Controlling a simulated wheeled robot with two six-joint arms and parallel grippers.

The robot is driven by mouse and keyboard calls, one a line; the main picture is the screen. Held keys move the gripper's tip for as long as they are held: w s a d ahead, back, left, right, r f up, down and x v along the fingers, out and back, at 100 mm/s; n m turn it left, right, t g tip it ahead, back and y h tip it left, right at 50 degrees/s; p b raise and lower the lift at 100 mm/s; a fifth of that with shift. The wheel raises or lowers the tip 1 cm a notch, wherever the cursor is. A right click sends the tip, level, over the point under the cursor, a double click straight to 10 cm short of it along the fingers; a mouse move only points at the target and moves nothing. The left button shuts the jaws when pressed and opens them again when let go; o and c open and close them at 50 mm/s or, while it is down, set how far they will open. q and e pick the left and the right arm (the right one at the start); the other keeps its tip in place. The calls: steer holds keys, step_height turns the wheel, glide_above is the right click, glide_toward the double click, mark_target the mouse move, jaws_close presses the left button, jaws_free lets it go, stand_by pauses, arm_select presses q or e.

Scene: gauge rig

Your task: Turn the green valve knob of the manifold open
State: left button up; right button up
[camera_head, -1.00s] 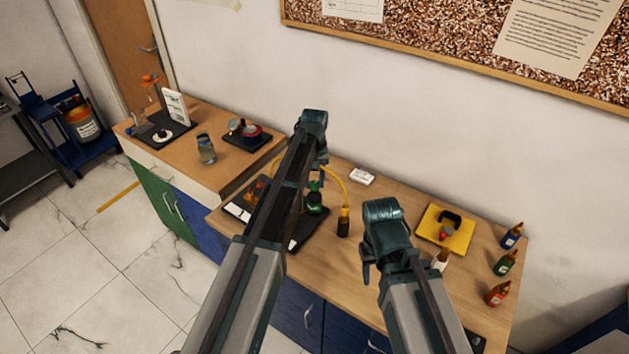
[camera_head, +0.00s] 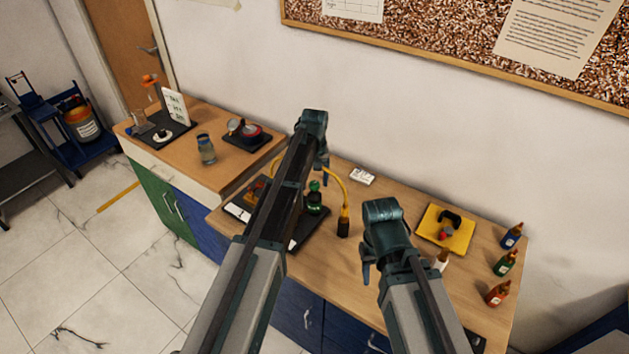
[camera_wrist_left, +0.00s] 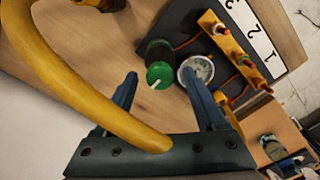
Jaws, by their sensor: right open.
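The green valve knob (camera_wrist_left: 160,75), with a white pointer line, sits on a dark body on the manifold's black base (camera_wrist_left: 172,28); it also shows in the head view (camera_head: 315,186). A round dial gauge (camera_wrist_left: 197,69) is just right of it in the left wrist view. My left gripper (camera_wrist_left: 163,85) is open, its blue fingers apart on either side of the knob in that view. Whether they touch it I cannot tell. In the head view my left arm covers part of the manifold. My right gripper (camera_head: 366,268) is open over the bench, away from the manifold.
A yellow hose (camera_wrist_left: 75,90) arches close across the left wrist view. Dropper bottles, one blue (camera_head: 512,237), one green (camera_head: 505,263) and one orange (camera_head: 498,293), stand at the bench's right end. A yellow tray (camera_head: 432,240) lies near them. A white box (camera_head: 362,177) lies behind.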

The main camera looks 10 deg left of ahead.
mark_target(315, 184)
arm_select(q)
steer(key=shift+r, duration=0.1)
step_height(315, 184, up, 14)
steer(key=p, duration=1.3)
steer(key=shift+f+p, duration=0.2)
steer(key=shift+p, duration=0.2)
steer(key=s+d+f+m+b, duration=0.2)
steer(key=s+f+b, duration=0.3)
steer(key=s, duration=0.4)
steer(key=s+d+f+m+b, duration=0.3)
steer(key=s+f+b, duration=0.3)
steer(key=s, duration=0.4)
steer(key=s+d+f+m+y+b, duration=0.1)
steer(key=s+d+f+m+b, duration=0.2)
steer(key=s, duration=0.7)
step_height(315, 184, down, 3)
steer(key=d+b, duration=0.1)
steer(key=b, duration=0.1)
steer(key=shift+r+b, duration=0.2)
steer(key=shift+b, duration=0.15)
